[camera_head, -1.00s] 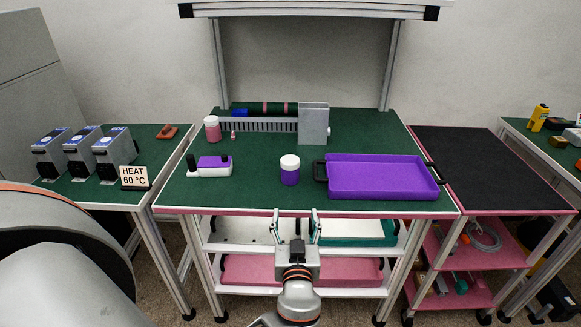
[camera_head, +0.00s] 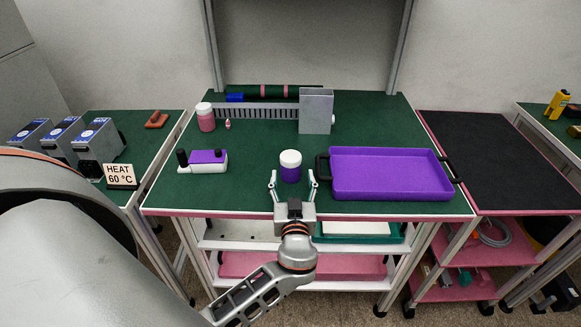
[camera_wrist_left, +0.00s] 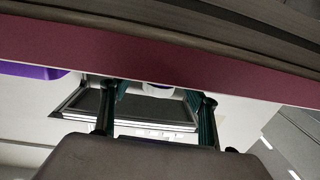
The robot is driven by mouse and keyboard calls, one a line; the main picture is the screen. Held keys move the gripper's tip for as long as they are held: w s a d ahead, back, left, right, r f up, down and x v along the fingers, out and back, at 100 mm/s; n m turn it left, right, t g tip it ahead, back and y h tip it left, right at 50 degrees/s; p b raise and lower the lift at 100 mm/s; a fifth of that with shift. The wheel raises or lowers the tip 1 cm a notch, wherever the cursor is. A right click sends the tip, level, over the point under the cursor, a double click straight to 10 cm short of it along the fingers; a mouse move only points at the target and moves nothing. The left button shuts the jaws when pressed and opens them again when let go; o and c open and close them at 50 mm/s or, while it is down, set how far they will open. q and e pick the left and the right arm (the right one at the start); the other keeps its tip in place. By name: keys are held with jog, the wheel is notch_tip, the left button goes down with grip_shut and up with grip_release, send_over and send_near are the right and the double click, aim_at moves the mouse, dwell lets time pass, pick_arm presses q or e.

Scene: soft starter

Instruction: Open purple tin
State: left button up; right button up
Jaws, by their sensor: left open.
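The purple tin (camera_head: 290,173) stands upright on the green table near its front edge, with its white lid (camera_head: 290,158) on. My left gripper (camera_head: 293,182) is open and empty at the table's front edge. Its two fingers point toward the tin, one to each side, a little nearer to me and apart from it as far as I can tell. In the left wrist view the fingers (camera_wrist_left: 157,98) are spread, and the pink table edge hides most of what lies beyond. A small piece of a white round thing, likely the tin, shows between them. My right gripper is not in view.
A purple tray (camera_head: 390,175) with dark handles lies just right of the tin. A purple and white device (camera_head: 204,161) stands to the left. A pink jar (camera_head: 206,117), a rack (camera_head: 265,117) and a grey block (camera_head: 316,111) stand behind. The green surface around the tin is clear.

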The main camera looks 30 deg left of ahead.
aim_at(291, 171)
pick_arm(q)
jog(key=x, duration=0.2)
jog(key=p+x, duration=0.1)
jog(key=shift+w+a+r, duration=0.15)
jog(key=shift+a+r, duration=0.1)
jog(key=shift+a, duration=0.15)
jog(key=shift+w+a, duration=0.1)
jog(key=shift+w, duration=0.1)
jog(key=c, duration=1.5)
jog(key=shift+o, duration=0.2)
notch_tip(291, 171, up, 20)
jog(key=p, duration=0.1)
